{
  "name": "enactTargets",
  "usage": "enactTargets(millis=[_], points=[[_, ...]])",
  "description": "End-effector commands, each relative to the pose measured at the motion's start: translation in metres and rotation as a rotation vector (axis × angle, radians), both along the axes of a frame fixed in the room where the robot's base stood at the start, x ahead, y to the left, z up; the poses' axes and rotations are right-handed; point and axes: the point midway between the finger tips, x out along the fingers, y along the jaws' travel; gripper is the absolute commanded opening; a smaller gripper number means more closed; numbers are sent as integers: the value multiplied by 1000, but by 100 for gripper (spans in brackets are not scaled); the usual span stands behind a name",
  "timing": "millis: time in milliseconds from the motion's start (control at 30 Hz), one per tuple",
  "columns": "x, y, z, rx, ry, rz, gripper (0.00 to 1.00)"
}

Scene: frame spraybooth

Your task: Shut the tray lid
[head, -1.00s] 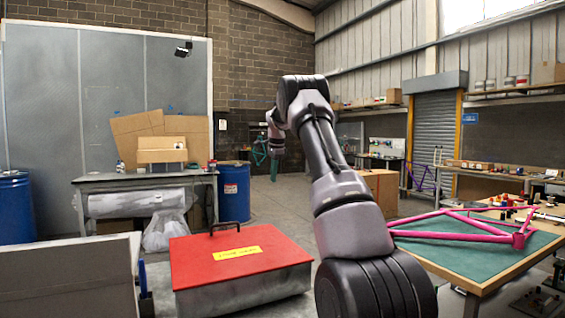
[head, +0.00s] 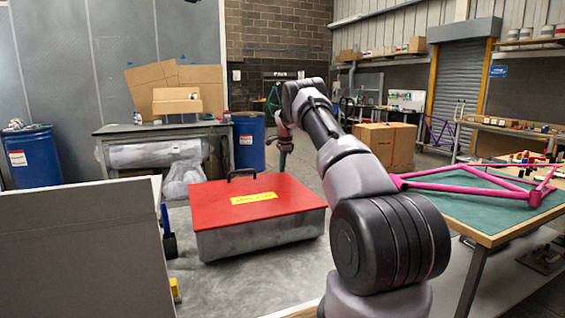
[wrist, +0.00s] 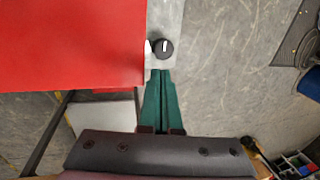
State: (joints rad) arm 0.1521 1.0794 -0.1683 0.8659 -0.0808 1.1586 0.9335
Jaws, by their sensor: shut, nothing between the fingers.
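The red tray lid (head: 225,202) lies flat over a grey metal tray (head: 265,235) on the floor, with a black handle at its back edge and a yellow label on top. I see no gap under the lid from this side. My gripper (head: 283,160) points down just beyond the tray's back right corner. In the wrist view the green fingers of my gripper (wrist: 161,72) are together and empty, beside the corner of the red lid (wrist: 70,45). Their tips are close to a black round knob (wrist: 163,48) on a grey strip; I cannot tell if they touch it.
A workbench (head: 483,238) with a pink bike frame (head: 470,188) stands to the right. A pale panel (head: 85,250) stands at the front left. A grey table (head: 160,130), a blue barrel (head: 249,140) and a cardboard box (head: 385,147) are behind. Floor is clear in front of the tray.

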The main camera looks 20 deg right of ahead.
Motion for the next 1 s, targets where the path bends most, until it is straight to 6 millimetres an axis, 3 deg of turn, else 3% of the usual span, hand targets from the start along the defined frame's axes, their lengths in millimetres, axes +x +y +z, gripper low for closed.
enactTargets(millis=[567,1000], points=[[-1,0,3,0,0,0,0],[-19,0,82,-1,-2,0,0]])
